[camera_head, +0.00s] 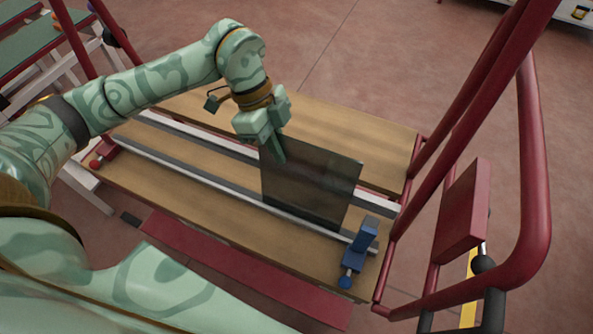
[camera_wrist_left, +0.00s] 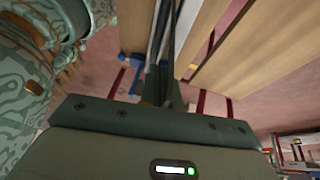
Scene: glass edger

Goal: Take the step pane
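The step pane (camera_head: 312,187) is a dark, see-through sheet standing on edge over the wooden bench, between the pale rails. Its lower edge is at the front rail; I cannot tell whether it touches. My left gripper (camera_head: 277,150) comes from above at the pane's upper left corner, with its fingers closed together on the edge there. In the left wrist view the fingers (camera_wrist_left: 164,88) are close together, and the pane (camera_wrist_left: 173,30) shows nearly edge-on as a thin dark strip beyond them. My right gripper is not in view.
A blue clamp-like stop (camera_head: 362,243) stands at the right end of the front rail (camera_head: 190,172). A red stop (camera_head: 103,154) is at its left end. Red tube frames (camera_head: 534,170) rise on the right. The wooden bench (camera_head: 165,200) is bare at the left.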

